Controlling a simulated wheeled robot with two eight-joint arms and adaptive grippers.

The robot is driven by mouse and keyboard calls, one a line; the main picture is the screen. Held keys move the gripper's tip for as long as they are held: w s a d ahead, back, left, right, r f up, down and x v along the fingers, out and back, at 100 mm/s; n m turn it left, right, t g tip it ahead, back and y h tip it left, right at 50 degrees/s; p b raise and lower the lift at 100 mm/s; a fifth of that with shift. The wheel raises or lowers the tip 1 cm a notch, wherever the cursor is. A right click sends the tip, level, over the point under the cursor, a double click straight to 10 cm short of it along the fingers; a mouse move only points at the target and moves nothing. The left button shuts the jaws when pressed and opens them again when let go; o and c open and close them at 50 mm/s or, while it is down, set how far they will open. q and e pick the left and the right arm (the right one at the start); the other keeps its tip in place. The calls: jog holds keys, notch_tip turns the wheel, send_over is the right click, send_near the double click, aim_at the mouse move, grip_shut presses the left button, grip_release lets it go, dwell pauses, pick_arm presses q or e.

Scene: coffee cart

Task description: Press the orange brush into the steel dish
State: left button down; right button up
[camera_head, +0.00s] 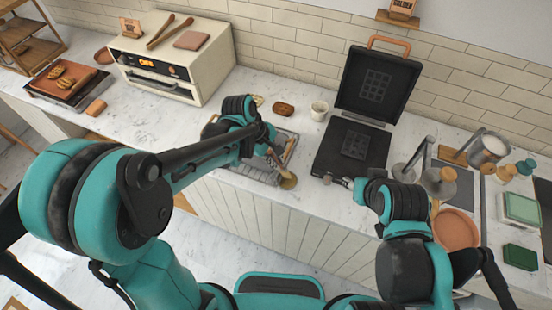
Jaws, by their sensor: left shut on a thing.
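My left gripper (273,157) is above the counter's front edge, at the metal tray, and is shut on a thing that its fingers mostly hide. A small tan, rounded piece (288,181) shows just below its fingertips. It may be part of the brush or of the dish; I cannot tell which, and no clear orange brush shows. The metal tray (292,146) lies under and behind the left gripper. My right gripper (340,182) is low at the front of the black press, beside a small grey round piece (327,180). Its fingers are too small to read.
The black press (377,85) stands open behind the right gripper. A cream oven (175,62) stands at the back left. A white cup (319,110) and a brown bun (284,109) are behind the tray. A steel pitcher (488,148) and an orange-brown bowl (455,229) are at the right.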

pick_arm(q)
jog(key=shift+f+b, duration=0.55)
dwell(1.9)
jog(key=shift+r, duration=0.15)
jog(key=shift+r+p, duration=0.55)
jog(key=shift+p, duration=0.05)
jog(key=shift+r+p, duration=2.1)
jog(key=shift+r, duration=0.8)
jog(key=shift+f, duration=0.15)
